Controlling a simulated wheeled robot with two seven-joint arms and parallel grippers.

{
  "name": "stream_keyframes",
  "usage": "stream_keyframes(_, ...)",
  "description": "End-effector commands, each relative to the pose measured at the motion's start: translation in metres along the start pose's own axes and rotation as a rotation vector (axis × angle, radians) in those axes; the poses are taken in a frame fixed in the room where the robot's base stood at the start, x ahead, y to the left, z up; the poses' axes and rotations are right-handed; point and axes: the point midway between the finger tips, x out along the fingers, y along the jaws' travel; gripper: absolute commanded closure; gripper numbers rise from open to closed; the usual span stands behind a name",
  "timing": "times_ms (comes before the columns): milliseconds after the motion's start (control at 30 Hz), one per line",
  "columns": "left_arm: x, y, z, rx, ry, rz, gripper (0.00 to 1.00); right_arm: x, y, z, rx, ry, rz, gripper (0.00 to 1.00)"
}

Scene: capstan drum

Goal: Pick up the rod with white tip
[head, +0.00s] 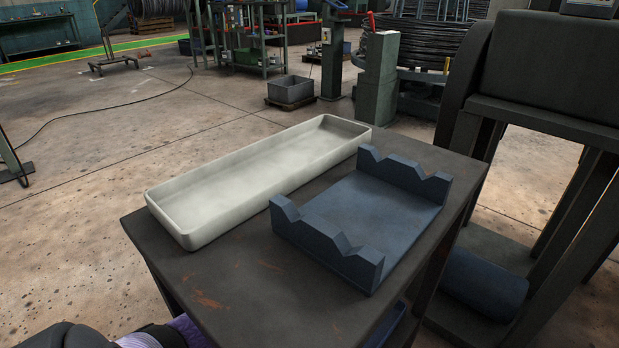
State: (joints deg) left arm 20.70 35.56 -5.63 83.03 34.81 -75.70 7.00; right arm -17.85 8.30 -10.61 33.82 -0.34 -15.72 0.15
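No rod with a white tip is visible in the head view. A blue rack (392,222) with V-shaped notches in its two raised end walls stands on the dark table, and its notches are empty. A long pale tray (190,238) lies beside it on the left, and its inside looks empty. Neither of my grippers shows; only a dark and purple part, probably of my own arm, enters at the bottom left edge.
The dark worn table (237,291) has bare top at its near left side. A dark machine frame (545,125) stands close on the right, with a blue cylinder (484,283) low beside the table. A grey bin (290,91) sits on the floor behind. Open floor lies left.

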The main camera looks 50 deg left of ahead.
Motion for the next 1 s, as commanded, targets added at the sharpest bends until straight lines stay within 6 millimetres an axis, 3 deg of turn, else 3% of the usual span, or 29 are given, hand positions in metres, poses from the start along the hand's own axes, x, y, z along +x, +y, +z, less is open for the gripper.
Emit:
stream_keyframes(100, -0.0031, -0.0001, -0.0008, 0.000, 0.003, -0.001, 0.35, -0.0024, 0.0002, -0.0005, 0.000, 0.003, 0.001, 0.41)
stream_keyframes(133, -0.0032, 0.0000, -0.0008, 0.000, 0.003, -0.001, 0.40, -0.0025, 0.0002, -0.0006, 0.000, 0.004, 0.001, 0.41)
stream_keyframes(400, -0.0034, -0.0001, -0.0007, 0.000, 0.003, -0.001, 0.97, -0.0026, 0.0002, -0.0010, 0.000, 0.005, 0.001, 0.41)
stream_keyframes(433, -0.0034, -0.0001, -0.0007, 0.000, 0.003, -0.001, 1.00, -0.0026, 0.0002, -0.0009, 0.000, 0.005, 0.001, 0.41)
stream_keyframes(1000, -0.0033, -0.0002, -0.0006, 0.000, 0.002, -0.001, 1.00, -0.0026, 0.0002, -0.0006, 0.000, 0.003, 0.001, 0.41)
